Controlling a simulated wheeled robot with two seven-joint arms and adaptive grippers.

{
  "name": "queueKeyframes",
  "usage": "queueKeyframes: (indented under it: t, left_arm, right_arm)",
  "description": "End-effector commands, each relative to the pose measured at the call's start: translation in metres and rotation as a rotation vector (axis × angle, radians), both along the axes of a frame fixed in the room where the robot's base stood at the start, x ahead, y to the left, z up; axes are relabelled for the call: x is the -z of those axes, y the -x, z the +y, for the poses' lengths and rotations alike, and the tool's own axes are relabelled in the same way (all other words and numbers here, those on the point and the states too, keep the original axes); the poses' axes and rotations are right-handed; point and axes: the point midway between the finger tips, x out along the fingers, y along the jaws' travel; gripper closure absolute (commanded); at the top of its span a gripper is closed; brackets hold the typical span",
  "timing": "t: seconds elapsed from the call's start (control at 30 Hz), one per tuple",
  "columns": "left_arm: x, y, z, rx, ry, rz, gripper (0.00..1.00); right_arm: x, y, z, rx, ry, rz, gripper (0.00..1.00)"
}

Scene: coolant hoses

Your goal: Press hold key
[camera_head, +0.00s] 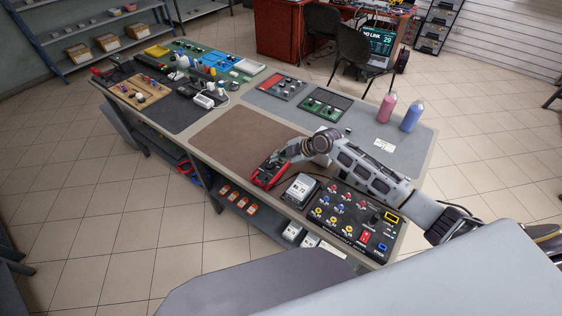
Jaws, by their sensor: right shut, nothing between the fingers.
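My left gripper is not in view.
A boxy meter with a white display (300,188) and a black panel with coloured sockets (352,222) stand to the right under my forearm. The brown mat (232,144) is bare. Two bottles (411,116) stand at the far right.

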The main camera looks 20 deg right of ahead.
Motion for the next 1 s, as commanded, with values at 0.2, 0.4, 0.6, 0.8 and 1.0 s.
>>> queueKeyframes:
  t: [0.2,0.4,0.6,0.8,1.0]
  left_arm:
    - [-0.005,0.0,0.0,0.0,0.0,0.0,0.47]
    - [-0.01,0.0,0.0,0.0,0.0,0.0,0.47]
    - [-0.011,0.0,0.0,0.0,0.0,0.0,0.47]
    - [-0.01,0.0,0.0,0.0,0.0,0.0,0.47]
    - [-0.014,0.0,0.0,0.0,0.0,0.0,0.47]
  right_arm:
    - [-0.007,0.0,0.0,-0.001,0.002,0.0,1.0]
    - [-0.014,0.0,0.0,-0.001,0.0,-0.001,1.0]
    - [-0.015,0.0,0.0,-0.001,0.0,-0.001,1.0]
    - [-0.015,0.0,0.0,0.0,0.0,0.0,1.0]
    - [-0.02,0.0,0.0,-0.001,0.0,-0.001,1.0]
